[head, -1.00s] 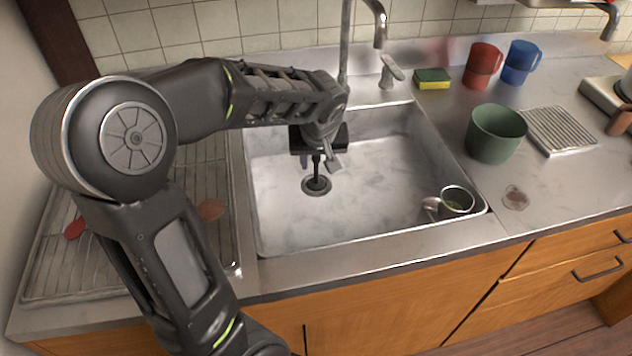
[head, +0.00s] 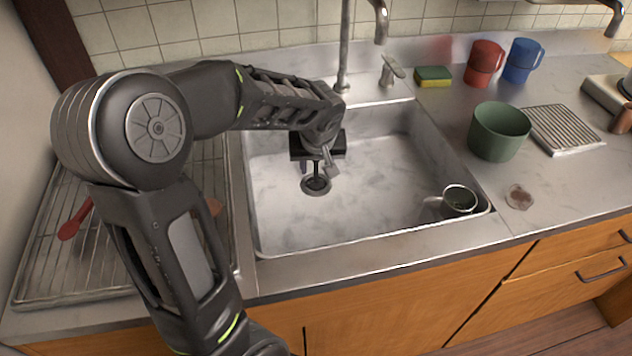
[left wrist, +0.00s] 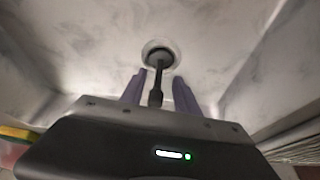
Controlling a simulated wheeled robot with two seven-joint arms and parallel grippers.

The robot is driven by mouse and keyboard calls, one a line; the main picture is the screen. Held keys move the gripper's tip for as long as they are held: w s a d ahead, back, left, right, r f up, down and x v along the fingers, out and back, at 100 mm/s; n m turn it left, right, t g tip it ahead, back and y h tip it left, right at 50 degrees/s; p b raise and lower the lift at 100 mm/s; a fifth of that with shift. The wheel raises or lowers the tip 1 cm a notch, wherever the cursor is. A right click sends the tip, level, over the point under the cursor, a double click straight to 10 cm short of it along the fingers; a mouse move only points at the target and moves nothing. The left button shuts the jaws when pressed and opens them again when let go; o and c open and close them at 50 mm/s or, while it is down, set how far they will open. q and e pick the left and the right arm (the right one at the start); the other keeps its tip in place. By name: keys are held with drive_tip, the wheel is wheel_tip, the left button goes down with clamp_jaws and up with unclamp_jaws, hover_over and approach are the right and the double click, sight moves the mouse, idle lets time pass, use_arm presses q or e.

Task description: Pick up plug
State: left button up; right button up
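The plug (head: 316,184) sits in the drain at the bottom of the steel sink (head: 370,215), its dark stem upright. In the left wrist view the plug's stem (left wrist: 158,78) rises from the round drain towards the gripper. My left gripper (head: 318,163) is over the drain, pointing down into the sink. In the left wrist view its two purple-grey fingers (left wrist: 158,88) stand apart, one on each side of the stem, with visible gaps. The gripper is open around the stem's upper part. My forearm and gripper body hide part of the fingers in the head view. My right gripper is not in view.
A mug (head: 460,200) lies in the sink's front right corner. A faucet pipe (head: 345,50) rises behind my left wrist. A wire rack (head: 60,240) is left of the sink. A green bowl (head: 499,133), sponge (head: 433,76), red cup (head: 484,64) and blue cup (head: 521,62) stand to the right.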

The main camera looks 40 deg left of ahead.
sight(316, 169)
use_arm(q)
drive_tip(key=shift+x, duration=2.6)
drive_tip(key=shift+w, duration=0.1)
clamp_jaws()
